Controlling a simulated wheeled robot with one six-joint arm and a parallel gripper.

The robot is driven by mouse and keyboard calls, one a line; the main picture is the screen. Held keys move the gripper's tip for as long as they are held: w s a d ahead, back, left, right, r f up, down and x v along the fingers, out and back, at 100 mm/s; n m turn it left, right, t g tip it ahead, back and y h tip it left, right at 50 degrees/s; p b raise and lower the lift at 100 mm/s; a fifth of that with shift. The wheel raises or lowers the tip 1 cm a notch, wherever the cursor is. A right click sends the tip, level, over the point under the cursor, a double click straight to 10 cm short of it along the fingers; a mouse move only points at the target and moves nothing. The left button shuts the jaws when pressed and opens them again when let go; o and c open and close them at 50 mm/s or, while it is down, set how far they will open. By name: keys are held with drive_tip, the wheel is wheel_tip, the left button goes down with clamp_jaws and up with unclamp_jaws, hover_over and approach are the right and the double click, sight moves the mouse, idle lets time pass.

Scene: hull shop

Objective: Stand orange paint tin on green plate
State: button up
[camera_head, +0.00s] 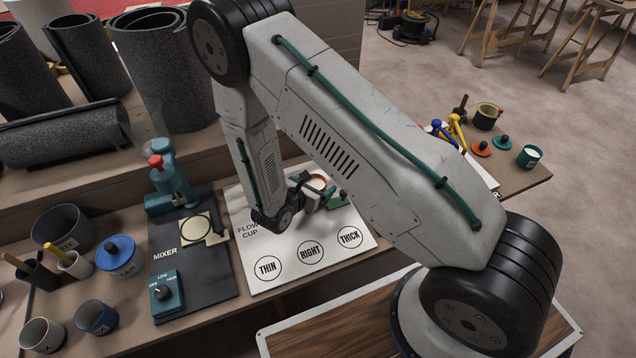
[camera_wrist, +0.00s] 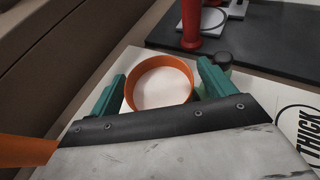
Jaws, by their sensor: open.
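The orange paint tin (camera_wrist: 158,90), with a pale, whitish inside, stands upright on the white flow-cup board. It also shows partly in the head view (camera_head: 318,181), with my gripper and arm hiding much of it. My gripper (camera_wrist: 162,76) is open, with one teal finger on each side of the tin. I cannot tell whether the fingers touch it. In the head view my gripper (camera_head: 310,189) is low over the board. The plate is not seen in the wrist view.
The mixer (camera_head: 172,185) with its red top stands left of the board (camera_head: 265,290). Cups and a blue-lidded tin (camera_head: 116,250) stand at the left. The board's front is clear.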

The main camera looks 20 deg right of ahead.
drive_tip(key=s+a, duration=0.2)
drive_tip(key=a, duration=0.1)
drive_tip(key=s+a, duration=0.2)
drive_tip(key=a, duration=0.2)
drive_tip(key=s+a, duration=0.3)
drive_tip(key=shift+a, duration=0.15)
drive_tip(key=shift+w, duration=0.1)
